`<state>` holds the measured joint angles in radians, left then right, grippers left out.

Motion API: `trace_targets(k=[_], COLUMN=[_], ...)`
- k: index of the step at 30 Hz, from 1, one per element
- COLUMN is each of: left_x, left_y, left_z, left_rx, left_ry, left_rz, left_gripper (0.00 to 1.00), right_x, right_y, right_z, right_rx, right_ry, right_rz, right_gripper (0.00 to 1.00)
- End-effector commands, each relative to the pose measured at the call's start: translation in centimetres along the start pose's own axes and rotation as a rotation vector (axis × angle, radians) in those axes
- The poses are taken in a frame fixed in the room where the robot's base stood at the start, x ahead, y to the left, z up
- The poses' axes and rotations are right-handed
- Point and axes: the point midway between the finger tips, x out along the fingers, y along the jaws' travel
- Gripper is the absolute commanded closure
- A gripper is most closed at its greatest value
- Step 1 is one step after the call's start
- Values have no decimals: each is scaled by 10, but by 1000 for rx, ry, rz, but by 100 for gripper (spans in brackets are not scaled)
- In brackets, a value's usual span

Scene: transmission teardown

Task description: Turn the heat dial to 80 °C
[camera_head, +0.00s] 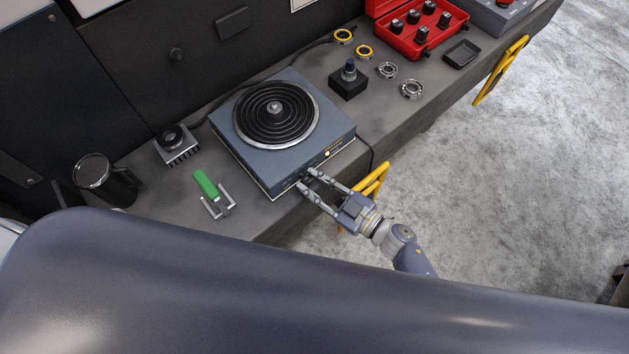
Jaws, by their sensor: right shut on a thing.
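The heater (262,156) is a blue-grey box on the bench with a round black ringed plate (276,112) on top. Its front panel faces the bench's front edge and has small markings and a small light (327,154). My right gripper (305,178) reaches in from the lower right. Its two fingertips are at the front panel, shut on the heat dial, which they mostly hide. The dial's setting is too small to read. My left gripper is not in view.
A green-handled puller (206,186) and a dark mug (107,180) are left of the heater. A black block with a post (348,82), several bearing rings (387,70), a black tray (461,52) and a red case (416,42) are to the right. Yellow handles (500,70) stick out from the bench front.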

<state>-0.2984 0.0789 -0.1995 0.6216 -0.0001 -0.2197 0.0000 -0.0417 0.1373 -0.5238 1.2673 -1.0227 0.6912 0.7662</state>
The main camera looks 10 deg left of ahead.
Motion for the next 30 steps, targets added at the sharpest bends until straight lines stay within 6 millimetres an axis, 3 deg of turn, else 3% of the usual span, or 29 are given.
trace_targets(k=[15, 30], left_x=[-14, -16], left_y=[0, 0], left_z=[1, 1], left_rx=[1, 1], left_ry=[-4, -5], left_rz=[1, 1], left_gripper=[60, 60], right_x=[0, 0], right_y=[-1, -1], right_z=[-2, -1], right_rx=[-298, -343], right_ry=[-62, -71], right_rz=[3, 3], right_gripper=[98, 98])
